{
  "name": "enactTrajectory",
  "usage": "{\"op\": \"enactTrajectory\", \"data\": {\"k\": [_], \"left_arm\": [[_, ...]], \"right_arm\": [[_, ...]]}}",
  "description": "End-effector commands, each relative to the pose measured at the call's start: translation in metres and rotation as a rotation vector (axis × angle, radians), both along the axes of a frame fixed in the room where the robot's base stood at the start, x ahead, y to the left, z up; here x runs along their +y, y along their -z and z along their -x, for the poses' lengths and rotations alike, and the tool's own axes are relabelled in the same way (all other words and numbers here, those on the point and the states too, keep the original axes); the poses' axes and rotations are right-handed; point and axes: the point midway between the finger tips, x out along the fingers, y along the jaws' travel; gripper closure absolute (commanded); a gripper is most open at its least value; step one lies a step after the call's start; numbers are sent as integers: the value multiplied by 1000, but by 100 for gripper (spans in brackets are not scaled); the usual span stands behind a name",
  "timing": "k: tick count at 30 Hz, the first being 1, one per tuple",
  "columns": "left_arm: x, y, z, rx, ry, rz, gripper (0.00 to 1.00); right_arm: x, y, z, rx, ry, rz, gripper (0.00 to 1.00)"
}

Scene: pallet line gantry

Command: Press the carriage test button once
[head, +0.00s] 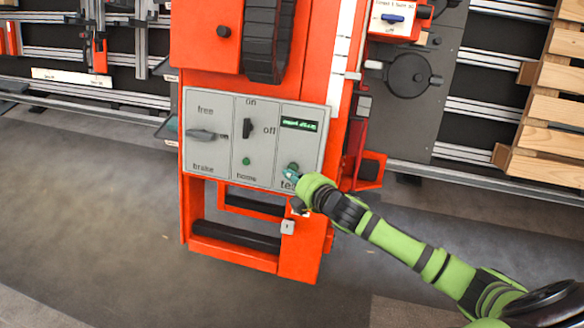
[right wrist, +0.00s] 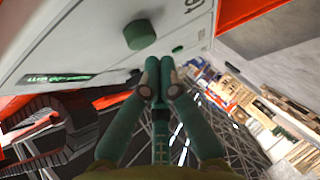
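The carriage test button is a round green knob (right wrist: 140,35) standing out from the grey control panel (head: 220,112), large in the right wrist view. In the head view it lies at the panel's lower right, above a partly covered label beginning "te", and is mostly hidden by my right gripper (head: 290,174). The right gripper's two teal fingers (right wrist: 159,60) are together with nothing between them. Their tips show just beside the button in the wrist view; I cannot tell whether they touch it. My left gripper is not in view.
The panel also carries a free/brake lever (head: 207,134), a black on/off switch (head: 247,129), a small green home button (head: 246,161) and a lit display (head: 299,124). The orange gantry frame (head: 200,40) surrounds it. Wooden pallets (head: 555,95) stand at the right. Floor is clear at left.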

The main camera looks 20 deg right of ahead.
Motion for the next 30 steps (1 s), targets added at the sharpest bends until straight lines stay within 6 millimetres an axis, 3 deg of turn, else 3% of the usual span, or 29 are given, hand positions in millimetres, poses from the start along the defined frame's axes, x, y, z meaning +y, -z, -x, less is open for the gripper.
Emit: {"op": "enactTrajectory", "data": {"k": [12, 30], "left_arm": [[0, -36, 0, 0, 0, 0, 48], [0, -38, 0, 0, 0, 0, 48]], "right_arm": [[21, -22, 30, 3, 0, -4, 100], [24, -23, 35, 0, 0, -1, 100]]}}
